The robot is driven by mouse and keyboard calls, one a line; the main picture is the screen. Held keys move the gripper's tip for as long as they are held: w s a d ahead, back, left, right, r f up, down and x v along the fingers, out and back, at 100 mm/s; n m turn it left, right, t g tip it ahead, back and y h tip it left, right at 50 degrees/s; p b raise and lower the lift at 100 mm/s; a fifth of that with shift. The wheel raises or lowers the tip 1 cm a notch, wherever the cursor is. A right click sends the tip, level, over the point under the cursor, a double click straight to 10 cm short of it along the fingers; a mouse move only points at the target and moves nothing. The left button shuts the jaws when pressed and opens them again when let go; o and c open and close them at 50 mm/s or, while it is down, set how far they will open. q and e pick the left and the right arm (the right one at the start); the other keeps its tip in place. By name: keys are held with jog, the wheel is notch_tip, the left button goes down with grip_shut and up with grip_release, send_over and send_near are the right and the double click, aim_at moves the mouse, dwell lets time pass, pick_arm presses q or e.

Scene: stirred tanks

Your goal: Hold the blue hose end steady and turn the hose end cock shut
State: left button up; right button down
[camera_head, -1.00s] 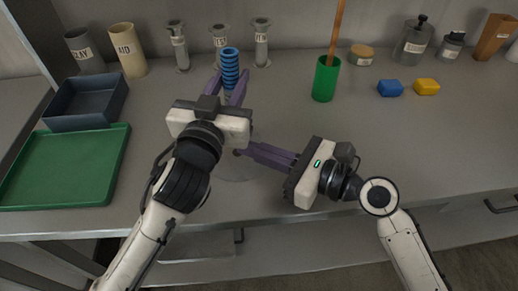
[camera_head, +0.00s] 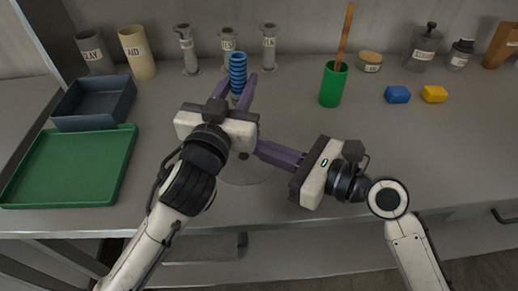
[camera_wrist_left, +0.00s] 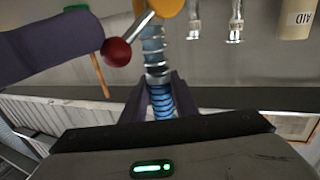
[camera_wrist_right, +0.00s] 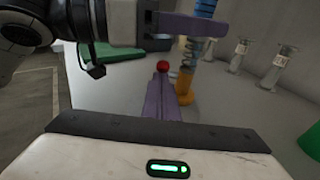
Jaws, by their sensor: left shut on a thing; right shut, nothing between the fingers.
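The blue ribbed hose end (camera_head: 238,70) stands upright above the bench in the head view. My left gripper (camera_head: 237,90) is shut around it; the hose also shows between its fingers in the left wrist view (camera_wrist_left: 161,103). Below the hose are a metal spring (camera_wrist_right: 195,48) and the orange cock (camera_wrist_right: 184,85). The cock's lever (camera_wrist_left: 138,28) ends in a red ball (camera_wrist_right: 162,66). My right gripper (camera_head: 258,148) is shut and empty, its tips close to the ball. I cannot tell whether they touch. In the head view my left gripper hides the cock.
A green tray (camera_head: 122,160) and a dark bin (camera_head: 70,122) are at left. Labelled cups and small metal vessels (camera_head: 268,48) line the back. A green cup (camera_head: 332,88) holds a wooden stick. Blue (camera_head: 398,94) and yellow (camera_head: 434,94) blocks lie at right. The right bench front is clear.

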jog(key=shift+w+a+r, duration=0.2)
jog(key=shift+r, duration=0.5)
jog(key=shift+w+a+r, duration=0.15)
jog(key=shift+a+r, duration=0.05)
jog(key=shift+r, duration=0.45)
jog(key=s+d+r, duration=0.3)
jog(key=d+r, duration=0.2)
jog(key=r, duration=0.2)
jog(key=shift+s+d+r, duration=0.25)
jog(key=shift+s+r, duration=0.05)
jog(key=shift+s, duration=0.05)
